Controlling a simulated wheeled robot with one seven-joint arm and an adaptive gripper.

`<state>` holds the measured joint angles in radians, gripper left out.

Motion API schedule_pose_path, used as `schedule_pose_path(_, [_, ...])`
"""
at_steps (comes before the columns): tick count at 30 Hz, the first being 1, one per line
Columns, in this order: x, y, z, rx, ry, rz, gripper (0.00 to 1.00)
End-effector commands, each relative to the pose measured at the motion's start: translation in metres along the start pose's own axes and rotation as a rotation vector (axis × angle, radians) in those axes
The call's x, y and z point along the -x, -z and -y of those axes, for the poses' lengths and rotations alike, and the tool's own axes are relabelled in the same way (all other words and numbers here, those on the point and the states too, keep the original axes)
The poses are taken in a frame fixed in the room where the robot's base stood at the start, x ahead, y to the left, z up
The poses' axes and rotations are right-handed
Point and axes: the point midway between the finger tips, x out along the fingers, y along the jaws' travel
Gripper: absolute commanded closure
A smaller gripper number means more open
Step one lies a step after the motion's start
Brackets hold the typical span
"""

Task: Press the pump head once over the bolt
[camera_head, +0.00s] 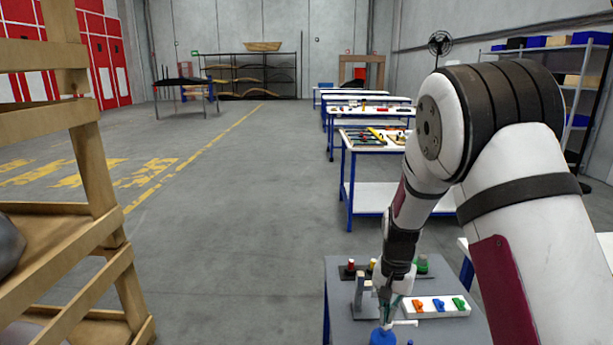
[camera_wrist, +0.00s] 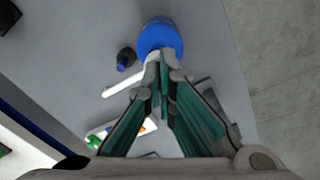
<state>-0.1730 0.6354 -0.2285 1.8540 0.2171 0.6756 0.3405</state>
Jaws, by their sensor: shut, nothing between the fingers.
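A blue round bottle (camera_head: 382,338) stands near the front of the grey table, cut by the lower edge of the head view. It also shows in the wrist view (camera_wrist: 158,36), just beyond my fingertips. The white pump head's spout (camera_wrist: 122,83) sticks out to the left there and shows in the head view (camera_head: 405,323). My gripper (camera_wrist: 162,68) is shut and empty, with its fingertips over the pump head; contact cannot be told. A small dark piece with a blue part (camera_wrist: 126,60), perhaps the bolt, is beside the bottle, near the spout.
A white tray (camera_head: 437,312) with orange, green and blue pieces lies right of my gripper. A grey upright stand (camera_head: 361,289) is close on the left. Small red, yellow and green-topped items stand along the table's back. A wooden rack (camera_head: 96,180) is at far left.

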Motion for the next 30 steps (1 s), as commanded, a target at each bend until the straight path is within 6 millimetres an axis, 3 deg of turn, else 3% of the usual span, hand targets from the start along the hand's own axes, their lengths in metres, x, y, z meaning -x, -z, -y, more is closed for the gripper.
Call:
schedule_pose_path(11, [0.001,0.000,0.000,-0.001,-0.001,0.001,1.00])
schedule_pose_path(30, [0.032,0.000,0.000,-0.001,-0.001,0.001,1.00])
